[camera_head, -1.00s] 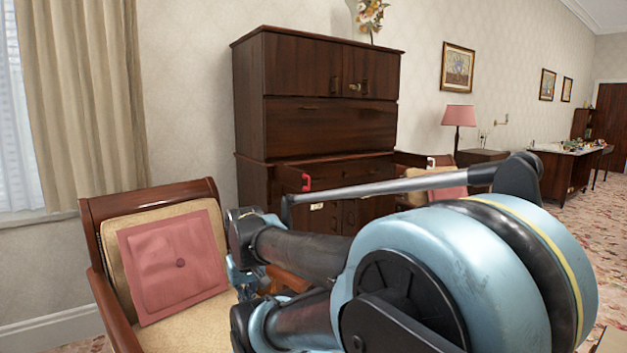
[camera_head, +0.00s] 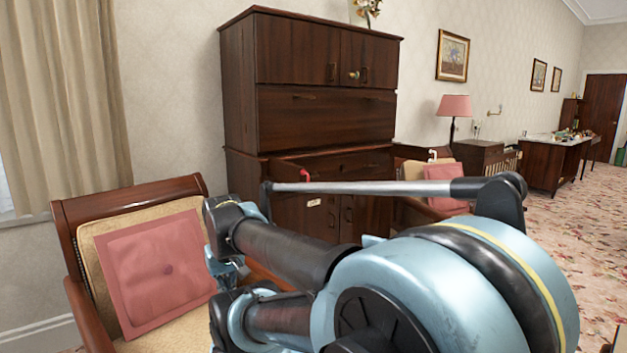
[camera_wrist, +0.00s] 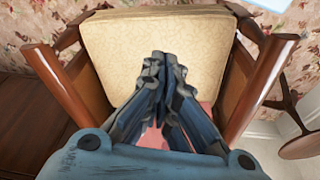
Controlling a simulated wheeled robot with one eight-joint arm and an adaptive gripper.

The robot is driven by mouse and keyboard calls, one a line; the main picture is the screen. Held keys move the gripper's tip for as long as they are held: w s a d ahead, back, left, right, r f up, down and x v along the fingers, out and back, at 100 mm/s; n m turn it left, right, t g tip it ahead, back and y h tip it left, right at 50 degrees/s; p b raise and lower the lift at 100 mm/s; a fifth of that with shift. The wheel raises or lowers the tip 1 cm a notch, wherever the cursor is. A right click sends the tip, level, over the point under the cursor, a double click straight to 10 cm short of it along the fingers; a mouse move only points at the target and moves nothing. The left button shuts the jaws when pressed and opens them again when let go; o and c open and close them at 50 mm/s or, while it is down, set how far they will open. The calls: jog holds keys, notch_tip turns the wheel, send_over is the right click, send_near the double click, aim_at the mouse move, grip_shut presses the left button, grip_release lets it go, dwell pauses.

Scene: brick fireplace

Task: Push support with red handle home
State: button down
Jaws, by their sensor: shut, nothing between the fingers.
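A dark wooden cabinet (camera_head: 322,80) stands against the back wall in the head view. The support with a red handle (camera_head: 306,175) sticks out from its left side, just below the closed drop front (camera_head: 325,119). Its lower part is partly hidden behind my arm. A white handle (camera_head: 433,155) shows further right, at the cabinet's right side. My gripper (camera_wrist: 164,58) is shut and empty in the wrist view, above a chair with a cream seat (camera_wrist: 150,40). The support is not in the wrist view.
A wooden armchair (camera_head: 190,185) with a pink cushion (camera_head: 155,268) stands at the front left, close to my arm. A second chair with a pink cushion (camera_head: 447,182) stands right of the cabinet. Patterned carpet (camera_head: 560,225) is open at the right.

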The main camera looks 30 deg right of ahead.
jog(key=w+d+r+m+y, duration=0.1)
jog(key=w+d+r+m, duration=0.6)
jog(key=r+m, duration=0.15)
jog(key=w+d+r+m, duration=0.7)
jog(key=d+r+m, duration=0.1)
jog(key=r, duration=0.2)
jog(key=d+r+m+t, duration=0.1)
jog(key=d+r+m, duration=0.35)
jog(key=d, duration=0.55)
jog(key=d+r+m, duration=0.3)
jog(key=d+m, duration=0.3)
jog(key=d, duration=0.3)
jog(key=d+r+m+t, duration=0.1)
jog(key=d+r+m, duration=0.2)
jog(key=d+m, duration=0.5)
jog(key=w+f+n, duration=0.2)
jog(key=w+f, duration=0.6)
jog(key=f, duration=0.1)
jog(key=shift+a, duration=0.25)
jog(key=shift+w, duration=0.15)
